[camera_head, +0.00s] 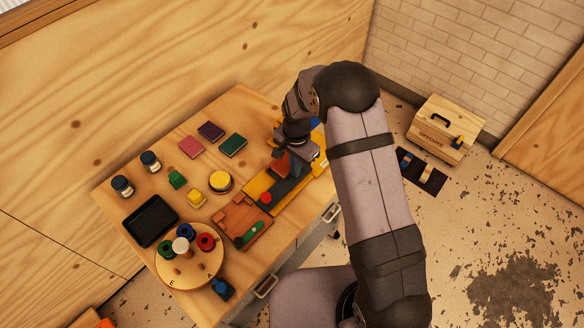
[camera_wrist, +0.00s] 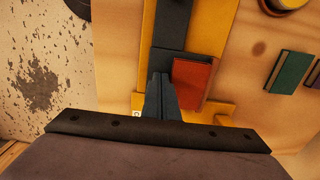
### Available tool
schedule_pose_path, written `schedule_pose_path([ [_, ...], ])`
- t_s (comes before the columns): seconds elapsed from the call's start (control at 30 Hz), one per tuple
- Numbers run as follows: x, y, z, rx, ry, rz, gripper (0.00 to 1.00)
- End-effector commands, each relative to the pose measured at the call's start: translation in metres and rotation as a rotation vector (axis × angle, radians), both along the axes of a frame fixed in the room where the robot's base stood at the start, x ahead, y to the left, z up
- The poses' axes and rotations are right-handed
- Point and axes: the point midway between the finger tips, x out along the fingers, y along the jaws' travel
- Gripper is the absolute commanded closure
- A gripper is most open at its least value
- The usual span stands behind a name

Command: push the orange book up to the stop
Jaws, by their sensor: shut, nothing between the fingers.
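The orange book (camera_wrist: 194,82) is a red-orange block beside a dark grey strip on the yellow board (camera_wrist: 212,30) in the wrist view. Its upper end in that view is close to a dark grey piece (camera_wrist: 170,62), which may be the stop; I cannot tell whether they touch. In the head view the book (camera_head: 281,167) shows partly behind my gripper (camera_head: 296,168). My gripper's fingers (camera_wrist: 160,80) are shut and empty, just left of the book in the wrist view. Whether they touch it is unclear. My gripper hides part of the board.
Green (camera_head: 233,145), purple (camera_head: 211,131) and pink (camera_head: 191,147) books lie behind the board. A red knob (camera_head: 266,197) sits at the board's near end, beside a wooden fixture (camera_head: 240,218). A round spool stand (camera_head: 172,282) and black tray (camera_head: 148,222) are at left.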

Motion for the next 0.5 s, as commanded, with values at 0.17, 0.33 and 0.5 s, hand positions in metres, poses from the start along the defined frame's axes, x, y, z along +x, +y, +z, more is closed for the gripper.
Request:
schedule_pose_path([
  [0.17, -0.004, -0.004, 0.0007, -0.001, 0.001, 0.0, 1.0],
  [0.33, -0.0052, -0.005, 0.0002, 0.0, 0.0, 0.0, 1.0],
  [0.5, -0.0049, -0.0049, 0.0035, 0.0, 0.0, 0.0, 1.0],
])
